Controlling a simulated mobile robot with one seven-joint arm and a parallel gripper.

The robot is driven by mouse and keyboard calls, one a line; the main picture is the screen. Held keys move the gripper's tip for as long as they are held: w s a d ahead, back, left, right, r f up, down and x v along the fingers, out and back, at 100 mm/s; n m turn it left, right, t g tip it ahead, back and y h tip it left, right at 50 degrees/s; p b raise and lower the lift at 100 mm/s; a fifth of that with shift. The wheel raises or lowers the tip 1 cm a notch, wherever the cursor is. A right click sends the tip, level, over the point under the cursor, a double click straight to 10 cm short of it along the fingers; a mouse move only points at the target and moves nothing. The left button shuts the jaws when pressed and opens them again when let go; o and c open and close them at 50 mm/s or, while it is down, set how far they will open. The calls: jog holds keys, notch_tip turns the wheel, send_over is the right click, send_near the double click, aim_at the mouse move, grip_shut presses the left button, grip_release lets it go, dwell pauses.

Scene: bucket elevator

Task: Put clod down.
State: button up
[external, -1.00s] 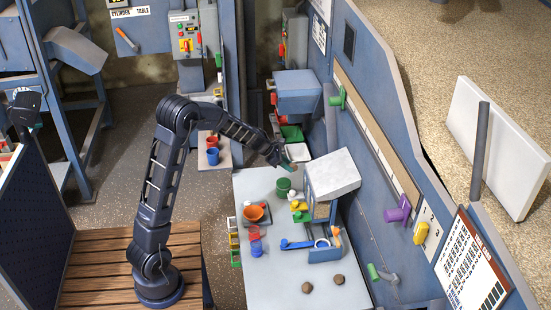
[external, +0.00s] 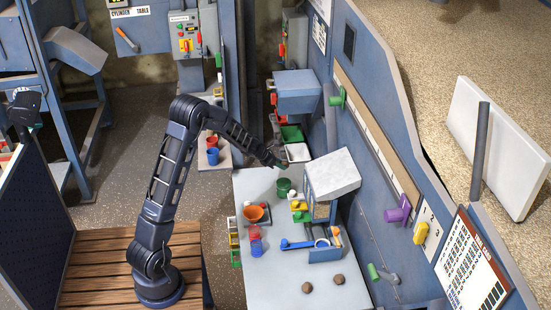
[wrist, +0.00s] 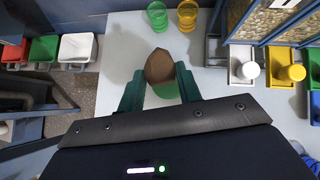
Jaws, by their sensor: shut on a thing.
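A brown clod (wrist: 159,66) shows in the wrist view between the green fingertips of my gripper (wrist: 160,84). My gripper is shut on it. A green surface shows just below the clod between the fingers; I cannot tell what it is. In the external view my gripper (external: 281,163) is over the far end of the grey table (external: 268,290), close to a white bin (external: 298,152). The held clod cannot be made out there. Two other brown clods (external: 307,288) (external: 338,279) lie on the near end of the table.
A white-topped machine (external: 332,174) stands to the right. The wrist view shows red (wrist: 15,52), green (wrist: 43,47) and white (wrist: 76,46) bins at left.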

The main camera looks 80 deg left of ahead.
notch_tip(320, 180, down, 9)
jog(key=shift+f, duration=0.15)
dwell(0.4)
jog(key=o, duration=1)
jog(key=shift+f, duration=0.1)
jog(key=shift+r, duration=0.2)
jog(key=v, duration=1.2)
